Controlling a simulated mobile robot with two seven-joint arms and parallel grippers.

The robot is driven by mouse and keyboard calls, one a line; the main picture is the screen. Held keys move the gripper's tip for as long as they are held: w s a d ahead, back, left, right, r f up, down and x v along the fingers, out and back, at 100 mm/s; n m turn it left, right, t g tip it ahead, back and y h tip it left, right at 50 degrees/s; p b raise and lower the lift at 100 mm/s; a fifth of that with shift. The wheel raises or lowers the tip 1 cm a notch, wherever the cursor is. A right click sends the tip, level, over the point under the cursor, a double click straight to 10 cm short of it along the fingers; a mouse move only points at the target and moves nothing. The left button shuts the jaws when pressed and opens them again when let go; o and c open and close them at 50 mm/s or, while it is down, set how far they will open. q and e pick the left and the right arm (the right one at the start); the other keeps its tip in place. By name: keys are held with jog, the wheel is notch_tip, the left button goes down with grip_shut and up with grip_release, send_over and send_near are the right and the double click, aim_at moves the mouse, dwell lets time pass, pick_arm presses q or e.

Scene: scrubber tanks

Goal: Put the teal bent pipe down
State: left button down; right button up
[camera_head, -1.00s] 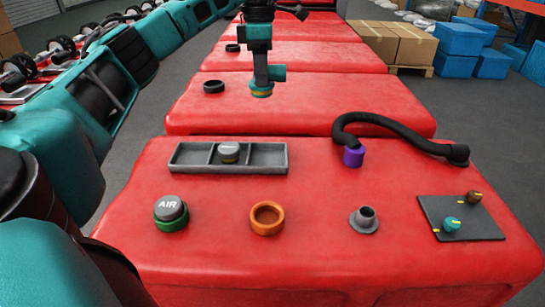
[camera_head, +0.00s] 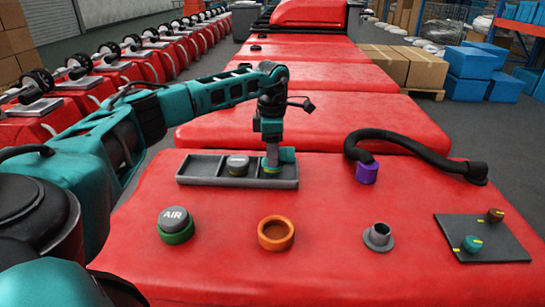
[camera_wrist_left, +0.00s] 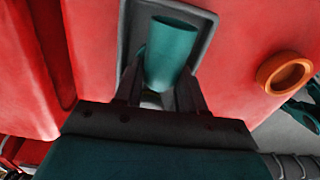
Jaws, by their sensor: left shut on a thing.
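The teal bent pipe (camera_head: 287,154) has a yellow ring at its lower end and hangs upright in my left gripper (camera_head: 271,148). It is at the right compartment of the grey three-part tray (camera_head: 207,181), its lower end down inside or just above it. I cannot tell if it touches the tray floor. The left wrist view shows the pipe (camera_wrist_left: 172,52) between the two fingers (camera_wrist_left: 160,90) of the shut gripper, with the tray rim (camera_wrist_left: 208,30) around it. The middle compartment holds a grey cap (camera_head: 238,165). The left compartment is empty. My right gripper is not in view.
On the red tank top stand an AIR cap on a green ring (camera_head: 175,226), an orange ring (camera_head: 276,233), a grey flanged pipe (camera_head: 378,237) and a dark panel with knobs (camera_head: 485,240). A black hose with a purple end (camera_head: 367,172) lies right of the tray.

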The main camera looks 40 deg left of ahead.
pick_arm(q)
jog(key=shift+f, duration=0.5)
jog(key=shift+f, duration=0.1)
jog(key=c, duration=0.7)
grip_release()
jog(key=shift+o, duration=0.2)
notch_tip(320, 180, up, 12)
jog(key=p, duration=0.2)
jog(key=shift+p, duration=0.35)
